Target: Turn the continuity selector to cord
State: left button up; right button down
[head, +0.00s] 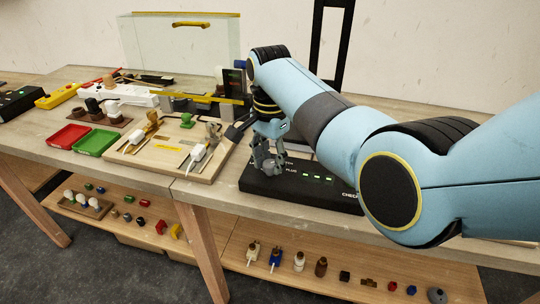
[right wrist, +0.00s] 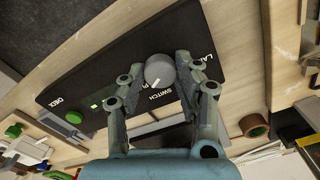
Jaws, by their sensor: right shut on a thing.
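The continuity selector is a round grey knob (right wrist: 160,72) with a white pointer line, on a black panel (right wrist: 75,85) in the right wrist view. The panel also shows in the head view (head: 325,196). The white line lies on the knob's side toward the lettering "SWITCH"; the cord label cannot be made out. My right gripper (right wrist: 160,66) is shut on the knob, one finger on each side. In the head view my right gripper (head: 265,165) reaches down to the panel's left end and hides the knob. My left gripper is not in view.
A wooden board (head: 158,163) with lamp parts lies left of the panel. A green tray (head: 97,143) and a red tray (head: 68,136) sit farther left. Several small parts lie on the lower shelf (head: 318,282).

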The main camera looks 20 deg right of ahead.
jog(key=n+p, duration=0.2)
jog(key=n, duration=0.1)
jog(key=shift+r+p, duration=0.2)
jog(key=shift+p, duration=0.15)
jog(key=n+p, duration=0.2)
jog(key=n, duration=0.2)
jog(key=n+p, duration=0.1)
jog(key=n, duration=0.3)
jog(key=shift+n, duration=0.3)
jog(key=n+p, duration=0.1)
jog(key=n, duration=0.3)
jog(key=shift+w+f+n, duration=0.1)
jog(key=shift+n, duration=0.2)
jog(key=c, duration=0.9)
grip_release()
jog(key=shift+c, duration=0.2)
